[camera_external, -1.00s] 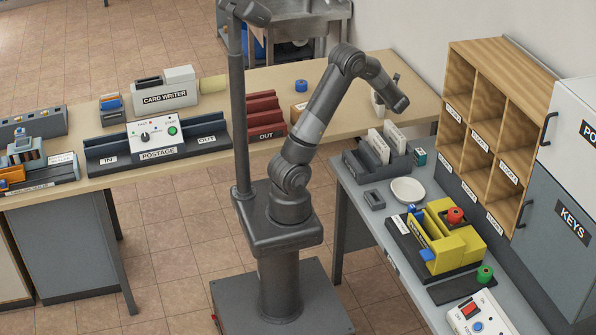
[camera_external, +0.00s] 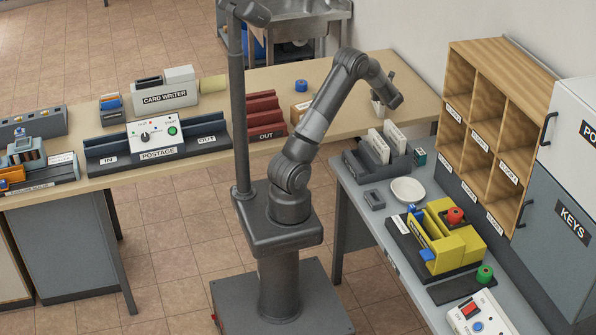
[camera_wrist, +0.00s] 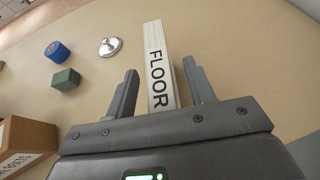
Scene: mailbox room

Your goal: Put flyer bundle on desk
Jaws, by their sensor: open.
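A white, paper-like stack marked FLOOR (camera_wrist: 157,65) lies between my gripper's two fingers in the wrist view; I take it for the flyer bundle, though no flyer label shows. My gripper (camera_wrist: 160,85) is open, one finger on each side of the stack, with gaps visible. In the external view my gripper (camera_external: 383,98) is over the right end of the long beige desk (camera_external: 345,130), and a small white piece shows beside it. Whether the stack touches the desk is hard to tell.
On the desk are a blue roll (camera_wrist: 57,51), a green block (camera_wrist: 66,79), a silver round-based item (camera_wrist: 110,46) and a cardboard box (camera_wrist: 25,140). A grey rack (camera_external: 375,160) with white stacks stands on the side table. Wooden pigeonholes (camera_external: 490,130) are at the right.

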